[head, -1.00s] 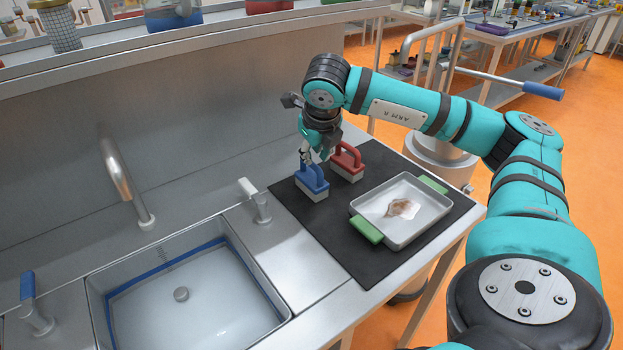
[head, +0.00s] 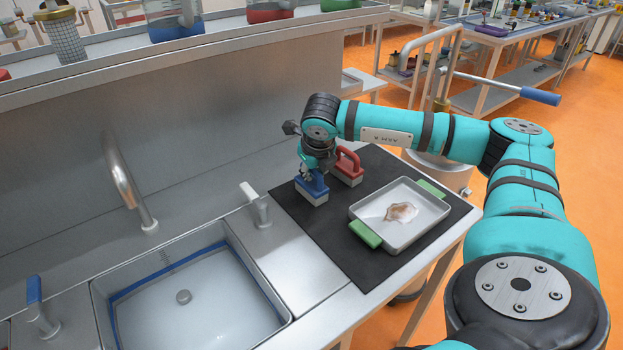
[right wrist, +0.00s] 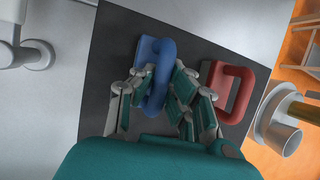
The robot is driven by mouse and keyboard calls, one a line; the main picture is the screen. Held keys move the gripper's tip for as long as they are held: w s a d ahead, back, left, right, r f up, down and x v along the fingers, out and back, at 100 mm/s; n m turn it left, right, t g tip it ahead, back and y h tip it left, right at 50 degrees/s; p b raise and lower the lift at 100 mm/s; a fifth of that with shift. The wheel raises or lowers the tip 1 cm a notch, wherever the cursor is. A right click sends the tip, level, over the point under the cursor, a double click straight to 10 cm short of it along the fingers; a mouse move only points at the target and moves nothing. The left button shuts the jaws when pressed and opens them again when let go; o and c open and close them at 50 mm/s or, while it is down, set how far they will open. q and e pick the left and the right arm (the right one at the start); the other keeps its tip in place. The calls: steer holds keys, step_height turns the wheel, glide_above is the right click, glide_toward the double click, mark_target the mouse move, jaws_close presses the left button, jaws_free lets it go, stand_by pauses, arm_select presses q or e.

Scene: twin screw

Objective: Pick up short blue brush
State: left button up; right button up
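The short blue brush (head: 311,194) stands upright on the black mat (head: 345,245), at its back left. In the right wrist view its blue handle (right wrist: 160,70) lies between the fingers of my right gripper (right wrist: 157,92). The right gripper (head: 312,172) is lowered over the brush in the head view and hides part of the handle. Its fingers are apart, one on each side of the handle; whether they touch it is unclear. My left gripper is not in view.
A red brush (head: 347,168) stands close to the right of the blue one. A metal tray with green handles (head: 415,232) holds a brownish stain. A sink (head: 190,300) and faucet (head: 128,185) are at left. A steel wall rises behind.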

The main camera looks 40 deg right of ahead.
steer(key=shift+r, duration=0.1)
jaws_close()
steer(key=shift+r, duration=0.35)
steer(key=b+v, duration=0.1)
steer(key=v, duration=0.1)
steer(key=shift+d+r+b, duration=0.1)
steer(key=shift+r+b, duration=0.2)
steer(key=shift+r, duration=0.05)
steer(key=s+a+b, duration=0.2)
steer(key=s, duration=0.5)
steer(key=s+a+r+b, duration=0.1)
steer(key=s+a+b, duration=0.1)
steer(key=s, duration=0.5)
steer(key=shift+s+r, duration=0.35)
steer(key=shift+w+a, duration=0.1)
